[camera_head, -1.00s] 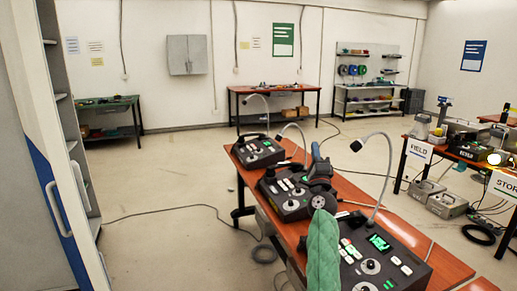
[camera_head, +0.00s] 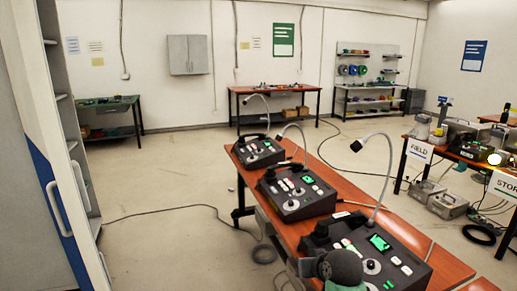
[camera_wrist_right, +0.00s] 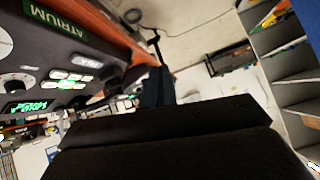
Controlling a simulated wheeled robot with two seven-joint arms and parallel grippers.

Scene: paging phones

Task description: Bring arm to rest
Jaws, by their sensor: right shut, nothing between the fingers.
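My right gripper (camera_wrist_right: 157,88) is shut and empty in the wrist view, beside a dark paging console (camera_wrist_right: 60,60) with a green ATRIUM label. In the head view, a dark round joint of my right arm (camera_head: 340,266) shows at the bottom edge, in front of the nearest paging console (camera_head: 400,268). The gripper itself cannot be made out there. A middle console (camera_head: 297,192) and a far console (camera_head: 258,151) stand in line on the orange-topped table, each with a gooseneck microphone. My left gripper is not in view.
The orange table (camera_head: 455,268) runs along the lower right. A side table with FIELD and STORE signs (camera_head: 420,149) stands to the right. A shelf cabinet (camera_head: 75,150) is at the left. The floor between is mostly open, with cables (camera_head: 200,207) across it.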

